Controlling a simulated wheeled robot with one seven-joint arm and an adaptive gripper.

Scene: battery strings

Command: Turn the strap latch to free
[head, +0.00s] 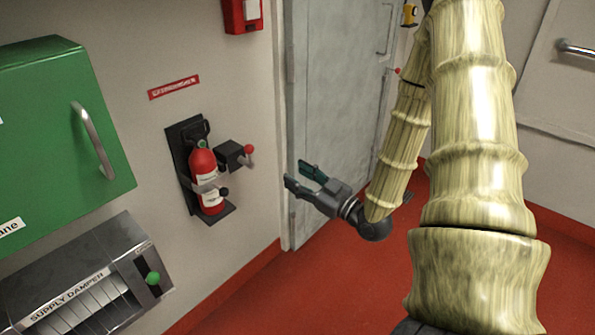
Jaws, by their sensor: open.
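A red fire extinguisher (205,172) stands upright in a dark wall bracket (186,143) left of centre. A pale strap (205,187) runs around its lower body, with a small black knob (223,191) at the strap's right end. A dark box (232,154) with a red ball-ended lever (249,150) sits at the right of the extinguisher's upper body. I cannot tell for sure which of these is the strap latch. My gripper (299,176) is open and empty, right of the extinguisher and apart from it, its fingers pointing left.
A green cabinet (50,135) with a bar handle and a supply damper panel (85,285) with a green knob are on the left wall. A red box (242,14) hangs above. A grey door (335,75) stands behind my gripper. The red floor (270,300) looks clear.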

